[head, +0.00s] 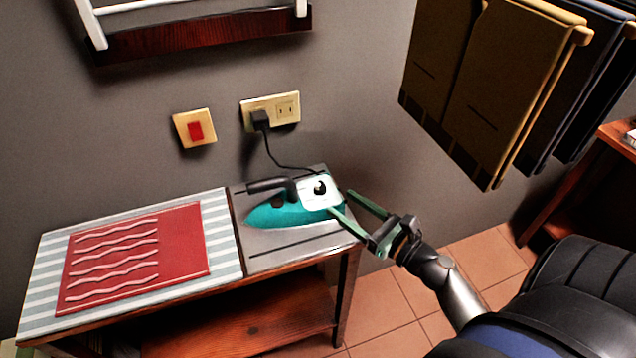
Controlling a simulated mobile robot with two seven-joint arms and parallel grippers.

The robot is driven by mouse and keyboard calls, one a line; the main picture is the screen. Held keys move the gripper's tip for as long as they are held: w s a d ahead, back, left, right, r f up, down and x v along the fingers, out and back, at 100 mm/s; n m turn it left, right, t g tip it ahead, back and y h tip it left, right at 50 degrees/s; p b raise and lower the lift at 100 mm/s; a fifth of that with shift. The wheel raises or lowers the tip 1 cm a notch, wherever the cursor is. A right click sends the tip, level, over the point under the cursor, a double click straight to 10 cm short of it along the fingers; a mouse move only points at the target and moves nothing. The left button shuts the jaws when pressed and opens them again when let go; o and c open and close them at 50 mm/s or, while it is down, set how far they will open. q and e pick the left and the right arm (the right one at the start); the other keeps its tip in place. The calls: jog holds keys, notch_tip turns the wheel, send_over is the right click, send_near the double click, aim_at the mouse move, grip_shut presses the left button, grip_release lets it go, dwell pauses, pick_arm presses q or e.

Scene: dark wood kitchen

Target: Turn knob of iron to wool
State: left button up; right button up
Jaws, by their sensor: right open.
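A teal and white iron (290,214) with a dark handle lies on the grey plate (262,262) at the right end of the ironing table. Its black knob (320,187) sits on the white rear part. The knob's markings are too small to read. My right gripper (340,202) is open, with its green fingers pointing left at the iron's rear end. One finger is close to the white part below the knob and the other is to its right; I cannot tell whether either touches. My left gripper is not in view.
A black cord (275,155) runs from the iron to a wall socket (287,108). A red switch (195,130) is beside it. A folded red cloth (185,250) lies on the striped cover (222,232). Trousers (490,80) hang at upper right. Tiled floor (385,305) is clear right of the table.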

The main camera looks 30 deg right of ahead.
aim_at(325, 191)
jog(key=p+x, duration=0.1)
jog(key=x, duration=0.7)
jog(key=shift+w, duration=0.1)
grip_shut()
dwell(0.4)
